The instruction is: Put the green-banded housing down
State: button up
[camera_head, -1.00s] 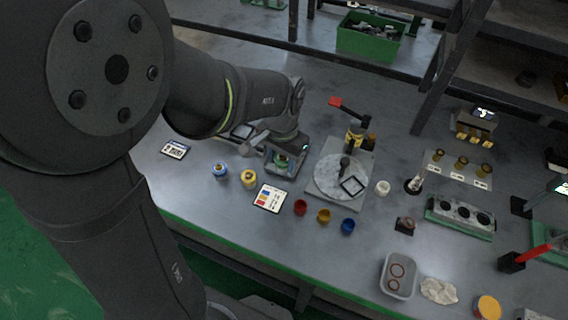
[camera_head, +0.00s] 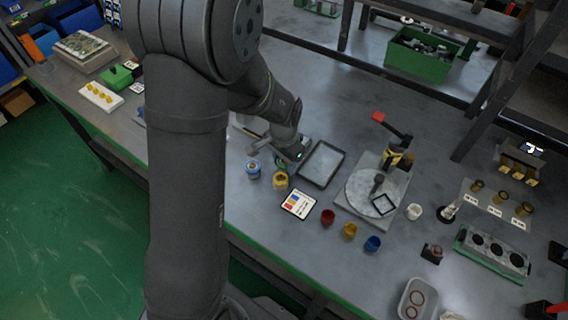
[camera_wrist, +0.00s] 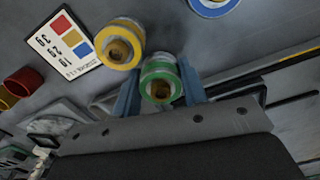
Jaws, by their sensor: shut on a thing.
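The green-banded housing (camera_wrist: 158,74) is between the two fingers of my gripper (camera_wrist: 160,88) in the wrist view, with its round bore facing the camera. In the head view my gripper (camera_head: 283,161) is low over the bench, mostly hiding the green-banded housing (camera_head: 281,167). The yellow-banded housing (camera_head: 280,180) stands just in front of it, and the blue-banded housing (camera_head: 253,168) is to the left. Both also show in the wrist view, the yellow one (camera_wrist: 120,44) close beside the held housing. I cannot tell whether the held housing touches the bench.
An empty dark-rimmed tray (camera_head: 320,183) lies right of my gripper. A card with coloured squares (camera_head: 299,204) lies in front. Red (camera_head: 327,217), yellow (camera_head: 350,230) and blue (camera_head: 372,243) cups stand beyond it. A round plate fixture (camera_head: 361,196) is farther right.

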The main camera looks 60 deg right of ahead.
jog(key=shift+f, duration=0.45)
jog(key=shift+f, duration=0.15)
jog(key=o, duration=1.1)
jog(key=shift+o, duration=0.4)
notch_tip(320, 180, up, 12)
jog(key=shift+r, duration=0.15)
